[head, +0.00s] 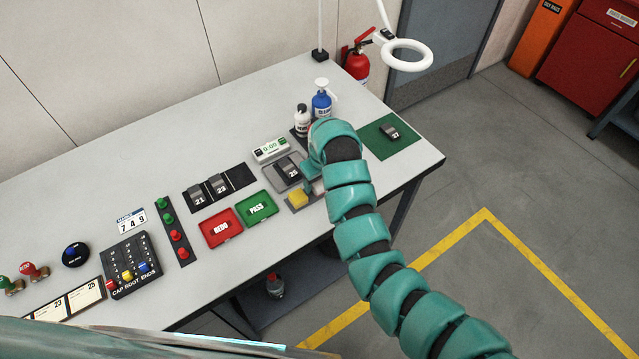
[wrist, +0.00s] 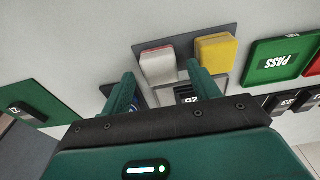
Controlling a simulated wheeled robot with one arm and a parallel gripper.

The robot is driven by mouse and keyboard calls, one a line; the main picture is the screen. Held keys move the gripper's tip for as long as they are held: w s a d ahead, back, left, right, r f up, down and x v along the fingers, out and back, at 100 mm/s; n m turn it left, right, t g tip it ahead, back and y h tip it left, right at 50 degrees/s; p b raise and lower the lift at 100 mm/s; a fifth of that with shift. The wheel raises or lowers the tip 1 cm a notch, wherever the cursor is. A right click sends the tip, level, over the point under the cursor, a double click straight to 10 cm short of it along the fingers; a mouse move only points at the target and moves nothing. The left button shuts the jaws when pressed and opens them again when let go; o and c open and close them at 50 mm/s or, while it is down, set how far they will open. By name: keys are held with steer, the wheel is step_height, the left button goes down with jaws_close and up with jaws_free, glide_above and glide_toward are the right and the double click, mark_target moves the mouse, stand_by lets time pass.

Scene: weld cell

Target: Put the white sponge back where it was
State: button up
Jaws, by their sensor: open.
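The white sponge (wrist: 158,66) lies on a dark grey mat (wrist: 187,41), beside the yellow sponge (wrist: 215,52). A reddish edge shows on the white sponge. My gripper (wrist: 160,73) is open, with the white sponge showing between its fingertips in the wrist view. I cannot tell whether the fingers touch it. In the head view the yellow sponge (head: 297,197) and part of the mat (head: 303,206) show at the table's front edge. My arm and gripper (head: 314,181) hide most of the white sponge there.
A grey tray (head: 279,180) with part 25 lies just behind the mat. The green PASS tray (head: 257,208) and red REDO tray (head: 222,228) lie to the left. A white bottle (head: 302,119) and a blue pump bottle (head: 322,104) stand behind. A green mat (head: 377,144) is right.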

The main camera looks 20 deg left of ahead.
mark_target(322, 188)
step_height(322, 188, up, 10)
steer(key=d, duration=0.1)
steer(key=shift+s, duration=0.4)
steer(key=shift+f, duration=0.1)
stand_by(0.4)
